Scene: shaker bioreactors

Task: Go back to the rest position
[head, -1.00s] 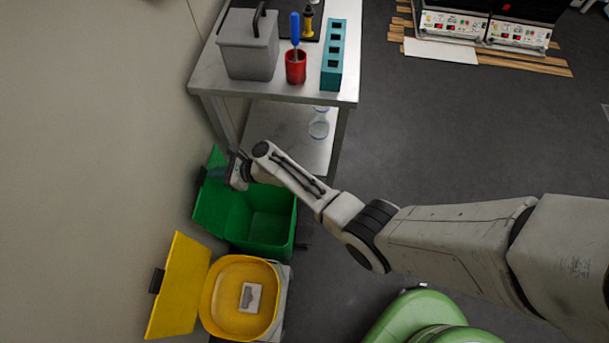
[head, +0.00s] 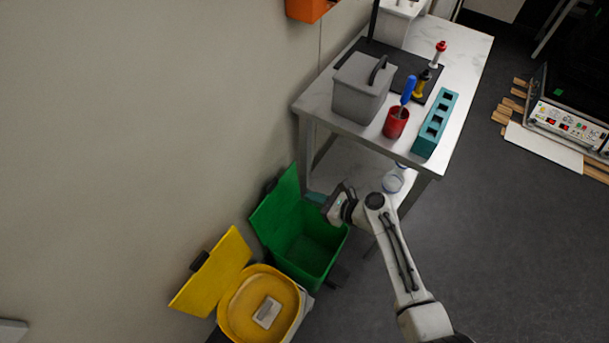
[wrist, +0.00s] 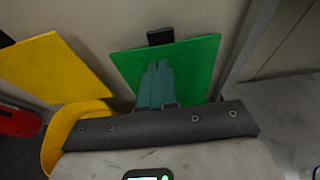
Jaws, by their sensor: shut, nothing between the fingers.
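My gripper (head: 322,199) is at the end of my white arm, above the open green bin (head: 318,249) and in front of the table's left leg. In the wrist view my gripper's teal fingers (wrist: 157,84) are together and empty, in front of the raised green lid (wrist: 197,62). Nothing hangs from or sits between the fingers. My arm reaches in from the lower right of the head view.
A yellow bin (head: 235,306) with its lid open stands left of the green bin. The metal table (head: 460,110) carries a grey lidded box (head: 358,92), a red cup (head: 396,123) with a blue-handled tool and a teal rack (head: 436,123). Dark floor (head: 500,240) is clear at right.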

